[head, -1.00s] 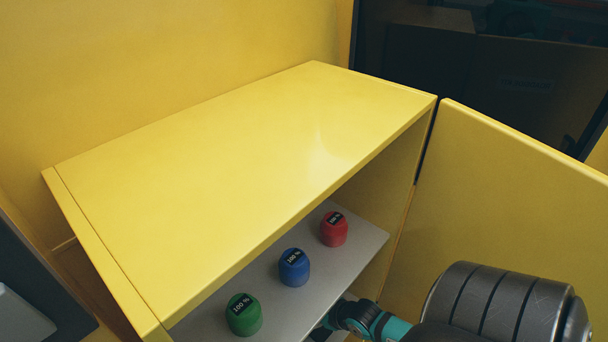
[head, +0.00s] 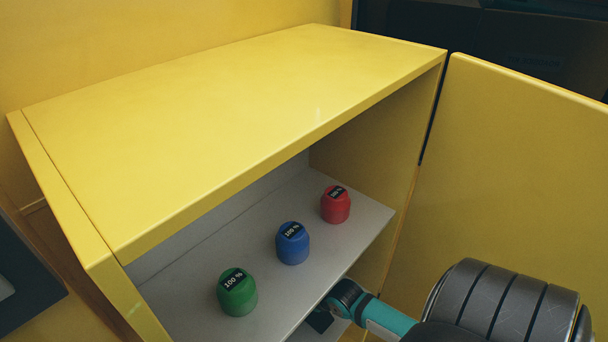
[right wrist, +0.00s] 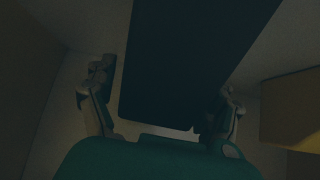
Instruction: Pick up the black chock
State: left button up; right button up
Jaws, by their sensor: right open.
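The black chock (right wrist: 198,55) appears in the dim right wrist view as a large dark block with straight edges, running from the top edge down between my fingers. My right gripper (right wrist: 163,108) is open, with one finger on each side of the block; whether either finger touches it I cannot tell. In the head view my right arm reaches into the space below the grey shelf (head: 184,262). A small dark shape shows at its end under the shelf edge, too hidden to name. My left gripper is not in view.
A yellow cabinet (head: 230,115) stands open, its yellow door (head: 520,190) at the right. On the shelf stand a green (head: 238,296), a blue (head: 292,246) and a red (head: 336,207) cylinder. The shelf lies close above my right arm.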

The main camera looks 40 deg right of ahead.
jog(key=shift+c, duration=0.3)
jog(key=c, duration=1.6)
jog(key=shift+r, duration=0.1)
grip_shut()
